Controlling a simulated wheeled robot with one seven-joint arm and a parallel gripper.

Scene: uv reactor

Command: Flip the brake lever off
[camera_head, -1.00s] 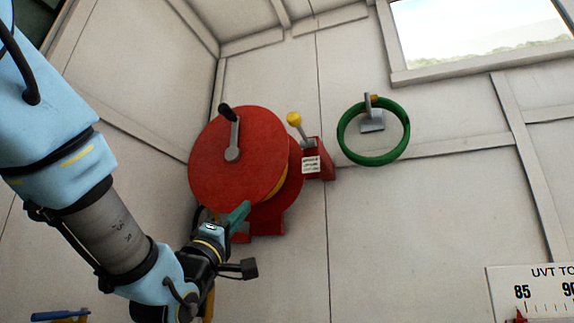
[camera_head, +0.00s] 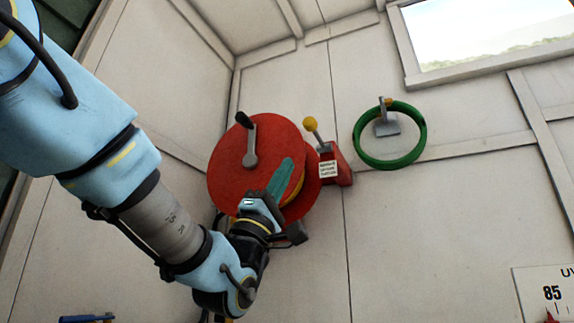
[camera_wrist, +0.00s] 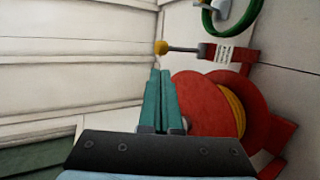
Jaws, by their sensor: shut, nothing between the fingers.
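The brake lever is a grey rod with a yellow ball knob (camera_head: 311,124), standing up and tilted left on a red bracket (camera_head: 341,166) with a white label at the reel's right side. The lever also shows in the wrist view, its yellow knob (camera_wrist: 161,47) to the left of the bracket. The red hose reel (camera_head: 240,175) with a grey crank is mounted on the wall. My gripper (camera_head: 287,165), with green fingers, is shut and empty in front of the reel, below and left of the lever. In the wrist view the fingertips (camera_wrist: 160,75) lie just below the knob in the picture, apart from it.
A green ring (camera_head: 423,130) hangs on a wall bracket to the right of the lever. A window (camera_head: 490,28) is at upper right and a numbered scale sign (camera_head: 545,290) at lower right. The wall between is bare.

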